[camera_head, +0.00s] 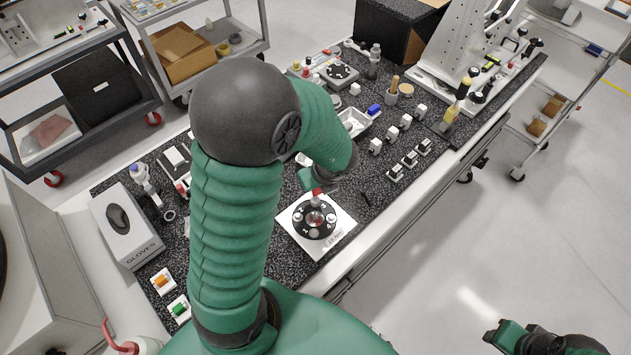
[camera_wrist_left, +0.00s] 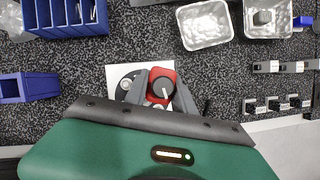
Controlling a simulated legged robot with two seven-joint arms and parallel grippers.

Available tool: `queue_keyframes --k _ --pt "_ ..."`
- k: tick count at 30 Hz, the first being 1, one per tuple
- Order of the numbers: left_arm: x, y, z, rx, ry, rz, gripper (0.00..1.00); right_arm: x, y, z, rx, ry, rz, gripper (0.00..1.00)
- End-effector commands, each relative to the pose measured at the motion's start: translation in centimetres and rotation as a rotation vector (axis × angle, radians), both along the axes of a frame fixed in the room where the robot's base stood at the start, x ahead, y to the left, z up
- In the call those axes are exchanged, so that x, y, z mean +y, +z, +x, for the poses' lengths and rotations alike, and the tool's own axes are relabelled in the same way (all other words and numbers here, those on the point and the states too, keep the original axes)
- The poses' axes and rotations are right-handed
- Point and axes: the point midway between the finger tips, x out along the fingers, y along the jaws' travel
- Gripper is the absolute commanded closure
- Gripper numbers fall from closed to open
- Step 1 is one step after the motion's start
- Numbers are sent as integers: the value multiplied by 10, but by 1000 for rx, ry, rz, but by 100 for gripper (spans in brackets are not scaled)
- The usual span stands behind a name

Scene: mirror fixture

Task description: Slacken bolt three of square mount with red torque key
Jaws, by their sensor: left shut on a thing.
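The square mount (camera_head: 341,235) is a white plate with a round black disc carrying several numbered bolts. It lies on the speckled bench top in front of me. My left gripper (camera_head: 318,188) is shut on the red torque key (camera_head: 317,193), over the far edge of the disc. In the left wrist view the red key (camera_wrist_left: 162,75) sits between the two grey fingers, above the mount's white plate (camera_wrist_left: 117,72). The key's lower end and its contact with any bolt are hidden. My right gripper (camera_head: 503,335) is low at the right, over the floor, away from the bench.
A white glove box (camera_head: 128,226) stands at the bench's left end. Small grey-white blocks (camera_head: 410,160) stand right of the mount. Metal trays (camera_wrist_left: 205,25) and blue bins (camera_wrist_left: 65,18) lie beyond it. A thin dark piece (camera_head: 365,200) lies just right of the mount.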

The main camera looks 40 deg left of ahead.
Motion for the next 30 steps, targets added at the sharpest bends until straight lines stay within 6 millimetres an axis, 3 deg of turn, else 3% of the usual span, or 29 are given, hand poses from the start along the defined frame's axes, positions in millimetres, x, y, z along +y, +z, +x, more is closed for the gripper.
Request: queue_keyframes --k 4,11,25,30 --pt "-2 -3 -3 4 -109 -4 100 0 1 0 0 0 0 64" --pt "-2 -1 -2 5 -108 -3 100 0 3 0 0 0 0 64" --pt "-1 48 -2 0 -108 0 100 0 50 0 0 0 0 64" --pt "0 51 -1 0 -108 0 100 0 53 0 0 0 0 64"
